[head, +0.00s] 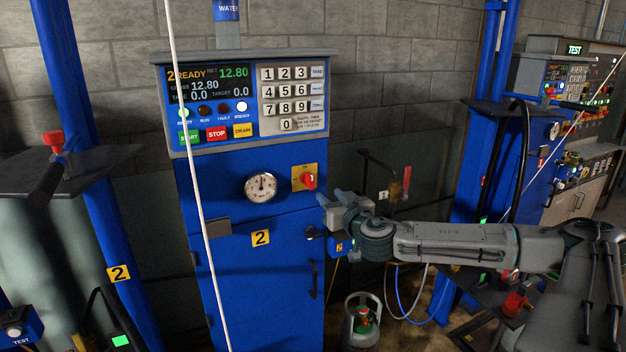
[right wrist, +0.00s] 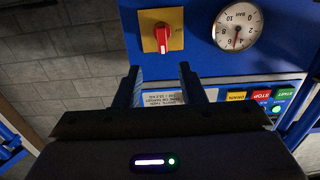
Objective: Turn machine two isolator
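The machine two isolator is a red rotary knob (head: 308,181) on a yellow plate, on the blue front of the machine marked 2, right of the round gauge. In the right wrist view, which is upside down, the red knob (right wrist: 162,40) stands about upright on its yellow plate. My right gripper (head: 329,199) is just right of and below the knob in the head view. In the right wrist view its two fingers (right wrist: 160,80) are spread apart with nothing between them, and the knob is beyond their tips, not touched. My left gripper is not in view.
The control panel (head: 243,98), with keypad and lit display, is above the isolator. The gauge (head: 261,187) is close to its left. A pipe with a red handle (head: 407,174) is on the wall behind my right arm. A gas cylinder (head: 362,322) stands on the floor.

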